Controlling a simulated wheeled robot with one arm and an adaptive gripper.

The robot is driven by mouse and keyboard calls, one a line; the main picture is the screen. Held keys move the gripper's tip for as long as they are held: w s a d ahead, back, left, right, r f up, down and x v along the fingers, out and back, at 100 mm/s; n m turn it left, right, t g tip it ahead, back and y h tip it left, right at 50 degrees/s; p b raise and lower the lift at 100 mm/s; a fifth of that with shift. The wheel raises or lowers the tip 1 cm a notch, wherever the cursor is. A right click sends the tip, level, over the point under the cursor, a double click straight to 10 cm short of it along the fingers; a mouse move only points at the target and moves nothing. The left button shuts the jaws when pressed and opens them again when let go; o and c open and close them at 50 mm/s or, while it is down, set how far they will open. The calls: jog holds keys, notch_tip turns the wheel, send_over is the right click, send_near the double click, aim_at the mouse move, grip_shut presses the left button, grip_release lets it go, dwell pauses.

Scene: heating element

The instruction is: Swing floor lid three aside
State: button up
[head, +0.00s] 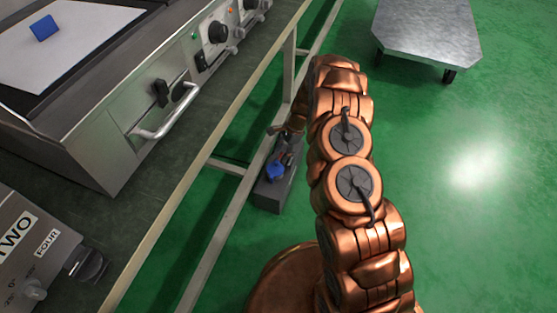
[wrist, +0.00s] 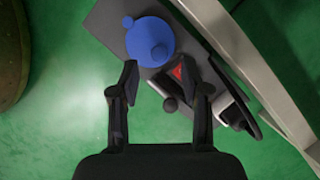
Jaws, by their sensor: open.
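A long grey box (head: 277,192) stands on the green floor under the bench; it also shows in the wrist view (wrist: 105,22). A round blue piece (wrist: 150,42) with small round knobs sits on its top; it shows in the head view (head: 275,171) too. No lid number is readable. Beside the blue piece is a dark opening with something red (wrist: 177,72) in it. My gripper (wrist: 168,82) is open above the box; contact cannot be told. In the head view my arm partly hides the box.
A pale bench rail (wrist: 226,45) runs close along the box's right side in the wrist view. In the head view the bench leg (head: 288,68) and lower rail (head: 222,232) are near. Open green floor (head: 470,220) lies right, with a metal platform (head: 425,30) behind.

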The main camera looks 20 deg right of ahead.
aim_at(277, 162)
jog(key=b+x, duration=0.1)
jog(key=x, duration=0.2)
jog(key=shift+s+a+f, duration=0.1)
jog(key=shift+a+f, duration=0.05)
jog(key=shift+f, duration=0.15)
jog(key=shift+c, duration=0.5)
grip_shut()
